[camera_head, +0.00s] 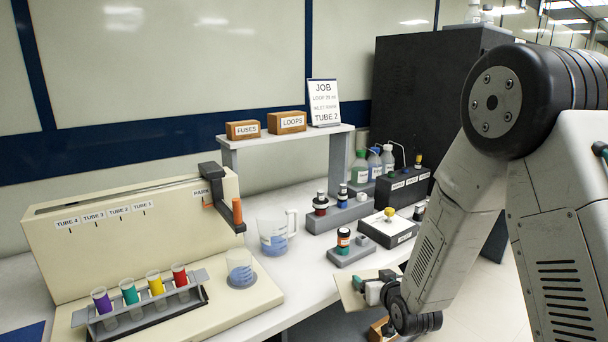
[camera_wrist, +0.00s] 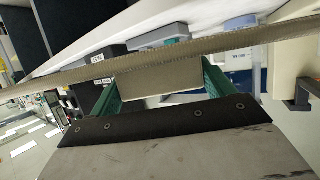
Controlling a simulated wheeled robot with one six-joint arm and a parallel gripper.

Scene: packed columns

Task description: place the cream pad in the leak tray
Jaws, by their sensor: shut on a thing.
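The cream pad (camera_head: 349,293) is a flat pale sheet, tilted, beyond the front edge of the bench in the head view. My gripper (camera_head: 373,291) is shut on it. In the wrist view the pad (camera_wrist: 70,75) shows edge-on as a long thin strip across the picture. A pale block between the green fingers of my gripper (camera_wrist: 160,82) seems to belong to it. The pad appears clear of the bench top. I cannot make out a leak tray for certain in either view.
The white bench (camera_head: 310,285) holds a cream machine (camera_head: 120,215), a tube rack (camera_head: 150,312), a jug (camera_head: 276,235), a small grey stand with a bottle (camera_head: 350,254), and a dark box (camera_head: 388,231). A shelf (camera_head: 285,138) stands behind. A small wooden item (camera_head: 378,330) is below my gripper.

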